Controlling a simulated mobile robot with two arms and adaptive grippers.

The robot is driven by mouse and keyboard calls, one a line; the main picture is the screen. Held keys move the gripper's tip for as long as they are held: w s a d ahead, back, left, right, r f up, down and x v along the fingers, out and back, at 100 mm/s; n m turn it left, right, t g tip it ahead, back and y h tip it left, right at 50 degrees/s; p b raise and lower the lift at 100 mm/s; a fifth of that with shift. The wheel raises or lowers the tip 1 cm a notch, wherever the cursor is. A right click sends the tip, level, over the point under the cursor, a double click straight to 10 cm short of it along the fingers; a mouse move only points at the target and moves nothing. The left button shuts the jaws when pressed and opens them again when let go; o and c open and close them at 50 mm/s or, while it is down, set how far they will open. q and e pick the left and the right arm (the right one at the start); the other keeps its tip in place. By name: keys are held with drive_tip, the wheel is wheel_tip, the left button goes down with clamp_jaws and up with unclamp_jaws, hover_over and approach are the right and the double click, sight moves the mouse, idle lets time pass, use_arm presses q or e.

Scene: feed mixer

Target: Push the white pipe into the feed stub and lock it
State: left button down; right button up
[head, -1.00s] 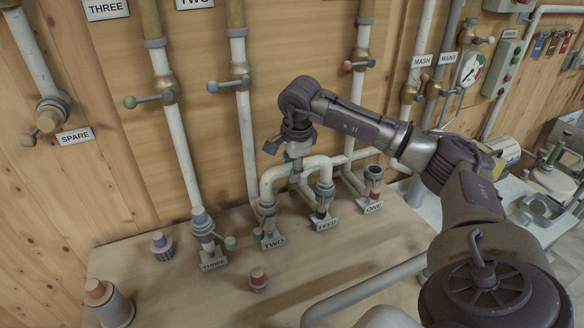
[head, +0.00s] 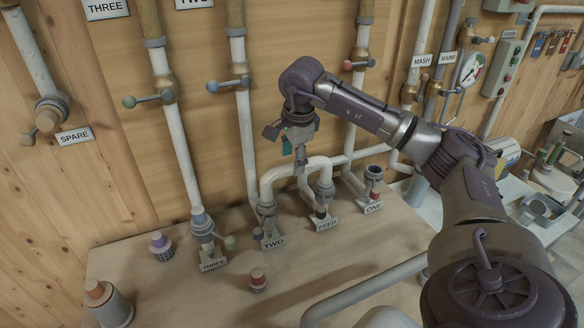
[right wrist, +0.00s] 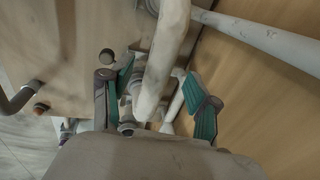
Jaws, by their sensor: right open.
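The white pipe (head: 290,168) is a bent, upside-down U. One leg comes down at the stub labelled TWO (head: 268,228), the other at the feed stub (head: 322,208) labelled FEED. I cannot tell how deep its ends sit or whether the collars are locked. My right gripper (head: 300,158) points down just above the pipe's top. In the right wrist view the right gripper (right wrist: 160,88) has its teal-padded fingers apart, with the white pipe (right wrist: 166,55) passing between them and a gap on the right. My left gripper is not in view.
Stub ONE (head: 373,178) stands open-topped to the right; stub THREE (head: 203,226) has a blue-topped fitting. The front bench (head: 200,300) has free room.

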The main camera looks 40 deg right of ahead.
wheel_tip(320, 180, up, 8)
drive_tip(key=s, duration=0.1)
drive_tip(key=shift+s+a+f, duration=0.2)
drive_tip(key=shift+s+a, duration=0.05)
drive_tip(key=shift+f, duration=0.1)
idle(0.3)
